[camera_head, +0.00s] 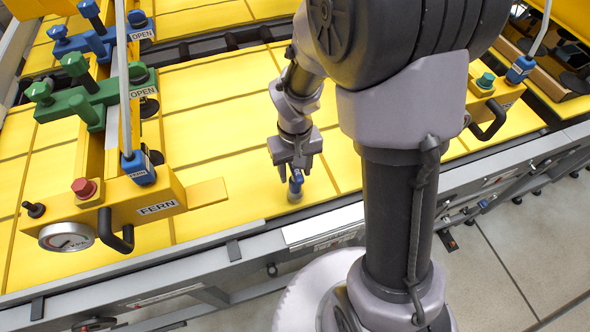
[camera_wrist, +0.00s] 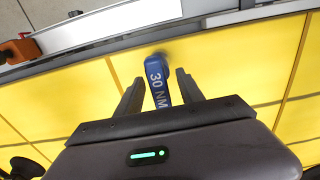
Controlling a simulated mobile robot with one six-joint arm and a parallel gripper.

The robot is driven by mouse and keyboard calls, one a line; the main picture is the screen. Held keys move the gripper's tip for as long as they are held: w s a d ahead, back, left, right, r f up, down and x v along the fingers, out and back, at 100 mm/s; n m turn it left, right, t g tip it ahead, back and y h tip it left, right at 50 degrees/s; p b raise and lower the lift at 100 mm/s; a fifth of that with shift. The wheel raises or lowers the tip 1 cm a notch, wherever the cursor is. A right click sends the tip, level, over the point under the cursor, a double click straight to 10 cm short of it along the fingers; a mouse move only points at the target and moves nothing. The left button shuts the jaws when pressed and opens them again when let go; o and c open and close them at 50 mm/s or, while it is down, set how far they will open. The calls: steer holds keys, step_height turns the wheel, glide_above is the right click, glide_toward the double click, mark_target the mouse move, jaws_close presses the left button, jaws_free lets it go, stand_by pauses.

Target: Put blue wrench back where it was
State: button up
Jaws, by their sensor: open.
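The blue wrench (camera_head: 296,185), marked "30 NM" in the wrist view (camera_wrist: 157,82), is at the yellow panel surface near the front rail. Its rounded far end shows beyond my fingertips; its near end is hidden by my gripper body. My gripper (camera_head: 295,173) points down over it. In the wrist view my gripper (camera_wrist: 159,77) is open, with one finger on each side of the wrench and visible gaps between them. I cannot tell whether the wrench rests on the panel or stands up from it.
A yellow suction lifter beam (camera_head: 135,203) marked "FERN" stands to the left, with green (camera_head: 90,97) and blue (camera_head: 92,42) valve levers and a gauge (camera_head: 67,237). A grey rail (camera_head: 180,274) runs along the front. Yellow panel between lifter and gripper is clear.

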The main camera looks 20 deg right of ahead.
step_height(320, 180, up, 15)
steer(key=s+t+p, duration=0.1)
steer(key=p, duration=0.1)
steer(key=s+a+r+m+t+y, duration=0.1)
steer(key=s+a+r+m+t, duration=0.1)
steer(key=s+r, duration=0.2)
steer(key=s+a+r+m+t+y, duration=0.1)
steer(key=s+a+r+m+t, duration=0.1)
steer(key=s+r, duration=0.3)
steer(key=s, duration=0.3)
steer(key=shift+r+t, duration=0.3)
steer(key=shift+t, duration=0.1)
